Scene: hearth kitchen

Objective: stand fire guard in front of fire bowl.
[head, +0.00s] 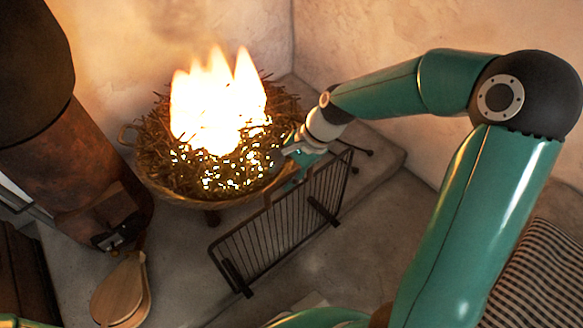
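The fire bowl (160,190) is a wide brown bowl heaped with straw and twigs, with tall flames rising from it. The fire guard (275,230) is a black barred panel with crosswise feet. It stands on the grey hearth in front of the bowl and to its right, set at a slant. My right gripper (292,163) is at the bowl's right edge, by the guard's top rail. Its fingers are small and partly hidden, so I cannot tell whether they grip the guard. My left gripper is not in view.
Wooden bellows (121,290) lie at the lower left, below a dark copper-brown stove-like body (75,150). A thin black metal item (360,150) lies right of the guard. Striped cloth (545,275) is at the right. Pale walls close off the back.

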